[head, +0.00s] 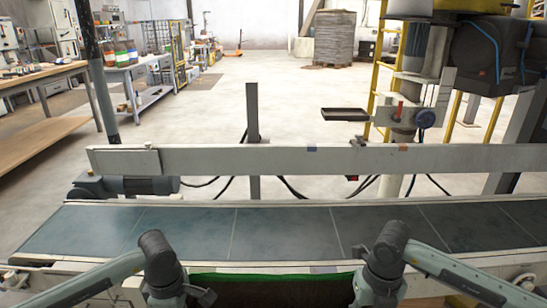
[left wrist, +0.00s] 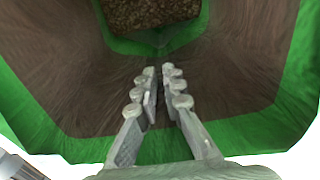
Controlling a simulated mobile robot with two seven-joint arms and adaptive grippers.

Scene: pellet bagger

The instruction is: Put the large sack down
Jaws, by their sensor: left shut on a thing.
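The large sack, brown with green bands, fills most of the left wrist view (left wrist: 230,75). A dark, grainy brown patch shows at its top middle. The sack's underside is hidden.
The conveyor belt (head: 285,233) runs across in front of me and is empty. A pale rail (head: 300,159) stands along its far side. Yellow-framed machinery (head: 490,55) is at right, workbenches (head: 40,90) at left, a wrapped pallet stack (head: 334,38) at the back.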

